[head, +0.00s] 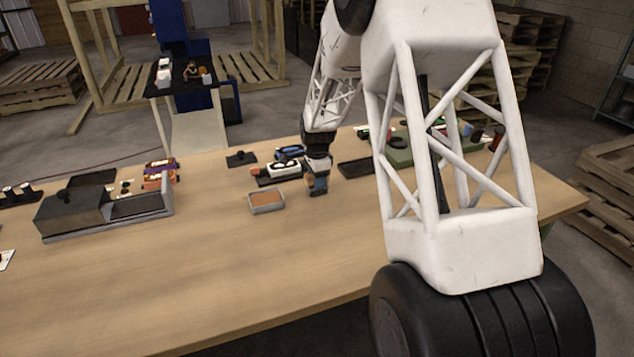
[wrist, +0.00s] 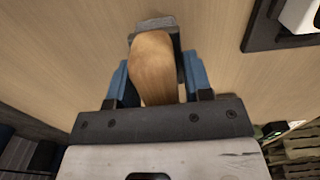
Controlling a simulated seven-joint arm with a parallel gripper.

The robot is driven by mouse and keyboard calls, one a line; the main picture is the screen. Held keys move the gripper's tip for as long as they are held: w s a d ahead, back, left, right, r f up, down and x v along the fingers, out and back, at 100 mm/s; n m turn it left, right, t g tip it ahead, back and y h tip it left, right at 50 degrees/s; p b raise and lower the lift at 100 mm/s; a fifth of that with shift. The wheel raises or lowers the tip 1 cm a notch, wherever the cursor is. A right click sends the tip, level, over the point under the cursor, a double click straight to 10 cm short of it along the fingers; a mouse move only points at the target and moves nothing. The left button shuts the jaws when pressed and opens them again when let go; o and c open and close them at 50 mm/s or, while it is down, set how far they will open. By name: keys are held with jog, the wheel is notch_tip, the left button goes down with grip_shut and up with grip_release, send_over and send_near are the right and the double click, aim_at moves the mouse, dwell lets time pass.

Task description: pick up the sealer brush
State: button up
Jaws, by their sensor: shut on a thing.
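The sealer brush shows in the wrist view as a rounded wooden handle (wrist: 153,60) with a grey part (wrist: 155,22) at its far end. My gripper (wrist: 157,82) has its blue fingers on both sides of the handle and is shut on it. In the head view my gripper (head: 318,184) is low over the table, just right of a small grey tray with an orange inside. There the brush is mostly hidden by the fingers. I cannot tell whether the brush touches the table.
The grey tray (head: 252,208) stands close left of my gripper. Behind it are a dark mat with a white device (head: 283,169) and a flat dark piece (head: 241,158). A grey conveyor box (head: 70,218) stands at the left. The table (head: 230,270) is clear in front.

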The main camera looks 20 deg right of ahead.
jog(key=shift+r, duration=0.1)
jog(key=shift+r, duration=0.8)
notch_tip(320, 180, up, 2)
jog(key=shift+r, duration=0.25)
jog(key=s+a+r, duration=0.1)
jog(key=s+a, duration=0.1)
jog(key=s, duration=1.3)
jog(key=shift+s+a, duration=0.4)
jog(key=shift+r, duration=0.1)
jog(key=o, duration=0.4)
jog(key=shift+c, duration=1.4)
